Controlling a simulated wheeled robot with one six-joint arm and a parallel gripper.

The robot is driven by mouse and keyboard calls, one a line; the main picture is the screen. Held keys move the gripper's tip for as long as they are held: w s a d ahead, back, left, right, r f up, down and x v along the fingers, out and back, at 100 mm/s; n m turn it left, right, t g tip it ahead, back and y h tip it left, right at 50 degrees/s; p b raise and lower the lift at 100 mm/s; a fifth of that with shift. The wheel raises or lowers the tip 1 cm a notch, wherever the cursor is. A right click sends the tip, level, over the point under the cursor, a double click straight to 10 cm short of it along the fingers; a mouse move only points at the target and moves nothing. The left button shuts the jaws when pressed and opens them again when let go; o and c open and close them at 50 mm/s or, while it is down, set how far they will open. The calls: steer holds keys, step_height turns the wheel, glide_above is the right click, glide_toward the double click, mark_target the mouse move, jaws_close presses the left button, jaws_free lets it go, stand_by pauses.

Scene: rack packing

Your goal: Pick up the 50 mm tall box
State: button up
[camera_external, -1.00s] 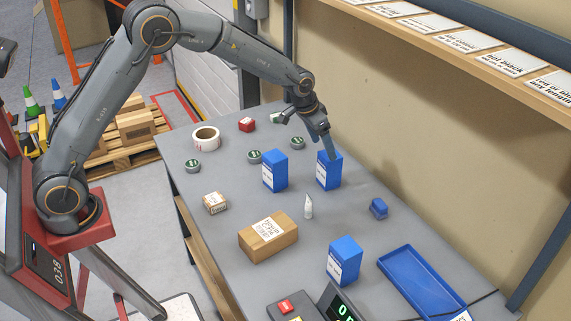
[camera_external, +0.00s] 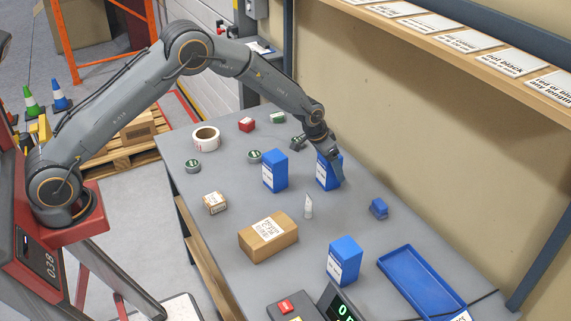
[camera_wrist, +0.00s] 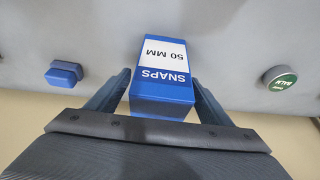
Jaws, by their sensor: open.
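A blue box (camera_wrist: 165,70) with a white label reading "SNAPS 50 MM" is in the middle of the wrist view. In the external view this blue box (camera_external: 324,175) stands upright on the grey table, partly hidden by my gripper. My gripper (camera_external: 337,180) is open and lowered at the box. In the wrist view one finger of my gripper (camera_wrist: 160,84) is on each side of the box. I cannot tell whether either finger touches it. The box still rests on the table.
Similar blue boxes stand to the left (camera_external: 274,172) and nearer the front (camera_external: 344,262). A small blue block (camera_external: 379,209), a white tube (camera_external: 308,208), a carton (camera_external: 268,238) and green-lidded tins (camera_external: 254,156) are nearby. A blue tray (camera_external: 389,262) lies front right. The wall (camera_external: 440,170) is close behind.

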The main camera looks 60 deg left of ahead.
steer(key=shift+x, duration=1.1)
steer(key=c, duration=1.1)
steer(key=shift+c, duration=1.2)
steer(key=shift+r, duration=0.15)
